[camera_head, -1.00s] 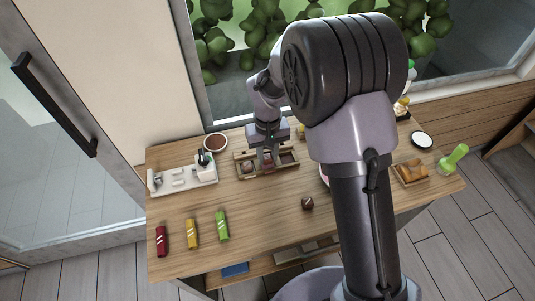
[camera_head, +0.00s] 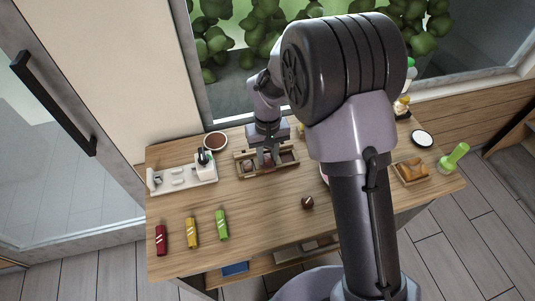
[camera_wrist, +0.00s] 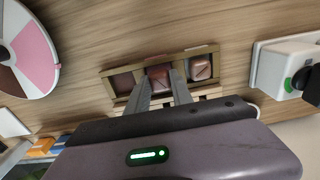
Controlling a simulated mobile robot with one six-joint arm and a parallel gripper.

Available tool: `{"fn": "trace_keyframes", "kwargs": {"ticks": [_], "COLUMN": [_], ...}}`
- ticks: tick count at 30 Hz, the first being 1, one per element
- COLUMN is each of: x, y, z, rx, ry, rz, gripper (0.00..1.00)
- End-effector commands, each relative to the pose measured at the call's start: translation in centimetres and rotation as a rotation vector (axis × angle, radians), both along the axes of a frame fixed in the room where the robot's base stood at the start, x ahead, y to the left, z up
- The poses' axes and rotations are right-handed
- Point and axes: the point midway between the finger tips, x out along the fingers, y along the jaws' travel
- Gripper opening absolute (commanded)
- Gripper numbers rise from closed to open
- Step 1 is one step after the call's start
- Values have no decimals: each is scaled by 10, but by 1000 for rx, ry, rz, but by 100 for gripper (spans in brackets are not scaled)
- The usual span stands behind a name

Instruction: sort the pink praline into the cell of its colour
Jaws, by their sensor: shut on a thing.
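A wooden tray with three cells (camera_head: 243,175) stands on the table in the head view; it also shows in the wrist view (camera_wrist: 108,74). My gripper (camera_head: 267,163) points down over its middle cell. In the wrist view my gripper (camera_wrist: 166,86) is shut on the pink praline (camera_wrist: 158,74), a pinkish-brown block at the middle cell. The fingers partly hide it, and I cannot tell if it touches the cell floor. Another praline (camera_wrist: 201,68) sits in the neighbouring cell, the left one in the head view (camera_head: 248,167). The third cell (camera_wrist: 123,83) looks empty.
A brown praline (camera_head: 307,203) lies on the table in front of the tray. Red, yellow and green bars (camera_head: 222,225) lie at front left. My arm hides part of the right side.

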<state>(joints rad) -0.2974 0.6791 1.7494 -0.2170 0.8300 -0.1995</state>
Motion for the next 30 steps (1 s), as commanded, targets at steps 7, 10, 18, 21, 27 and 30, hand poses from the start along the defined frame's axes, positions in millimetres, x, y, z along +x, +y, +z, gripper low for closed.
{"fn": "trace_keyframes", "kwargs": {"ticks": [7, 10, 18, 21, 27, 30], "x": [0, 0, 0, 0, 0, 0], "y": [0, 0, 0, 0, 0, 0], "z": [-1, -2, -3, -2, -2, -2], "rx": [0, 0, 0, 0, 0, 0], "ry": [0, 0, 0, 0, 0, 0], "rz": [0, 0, 0, 0, 0, 0], "gripper": [0, 0, 0, 0, 0, 31]}}
